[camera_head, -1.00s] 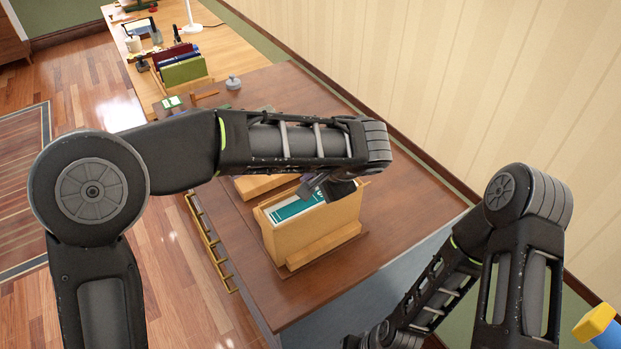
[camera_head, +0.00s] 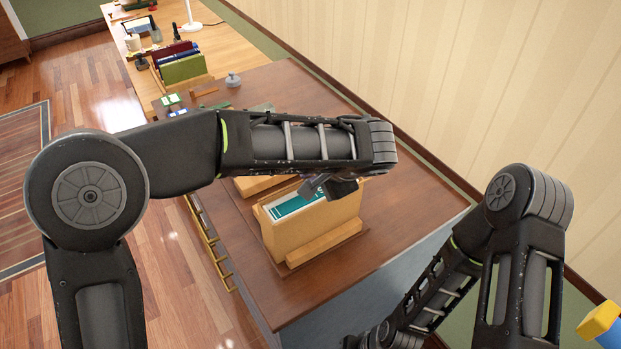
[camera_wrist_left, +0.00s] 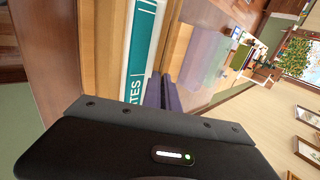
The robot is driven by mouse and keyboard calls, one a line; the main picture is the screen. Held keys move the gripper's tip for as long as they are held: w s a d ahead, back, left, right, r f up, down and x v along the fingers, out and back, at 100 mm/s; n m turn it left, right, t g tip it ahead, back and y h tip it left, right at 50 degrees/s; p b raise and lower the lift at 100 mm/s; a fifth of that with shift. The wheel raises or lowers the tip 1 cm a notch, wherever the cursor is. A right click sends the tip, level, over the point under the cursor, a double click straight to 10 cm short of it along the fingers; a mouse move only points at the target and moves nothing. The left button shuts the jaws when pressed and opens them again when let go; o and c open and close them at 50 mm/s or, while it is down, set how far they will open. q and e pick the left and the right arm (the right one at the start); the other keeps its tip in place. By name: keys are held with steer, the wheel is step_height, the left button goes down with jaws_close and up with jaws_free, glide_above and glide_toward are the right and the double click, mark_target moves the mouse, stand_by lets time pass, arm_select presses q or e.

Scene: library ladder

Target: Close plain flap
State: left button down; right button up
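A light wooden box (camera_head: 318,230) stands on the brown desk, with a green-and-white book or folder (camera_head: 295,205) inside its open top. The same green item (camera_wrist_left: 143,45), with the white letters "TES", shows in the left wrist view between pale wooden edges. I cannot clearly make out a separate plain flap; my left arm covers the box's far side. My left gripper (camera_head: 328,187) is low over the box's top at its right part. Its dark fingers (camera_wrist_left: 164,94) lie close together in the left wrist view, with nothing visible between them.
The brown desk (camera_head: 410,205) is clear to the right of the box. A wooden strip (camera_head: 325,243) lies along the box's near side. Upright folders (camera_head: 182,65) stand in a rack at the back, near a grey knobbed weight (camera_head: 233,80). A striped wall (camera_head: 440,80) borders the desk.

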arm_select(q)
steer(key=f+t+b, duration=0.1)
steer(key=b, duration=0.2)
steer(key=s+t+y+b, duration=0.1)
steer(key=b, duration=0.2)
steer(key=shift+d+f+b, duration=0.35)
steer(key=shift+f, duration=0.05)
steer(key=shift+r+t+y, duration=0.25)
steer(key=shift+t+y, duration=0.25)
steer(key=c, duration=1.6)
jaws_free()
steer(key=shift+c, duration=0.2)
steer(key=shift+a, duration=0.1)
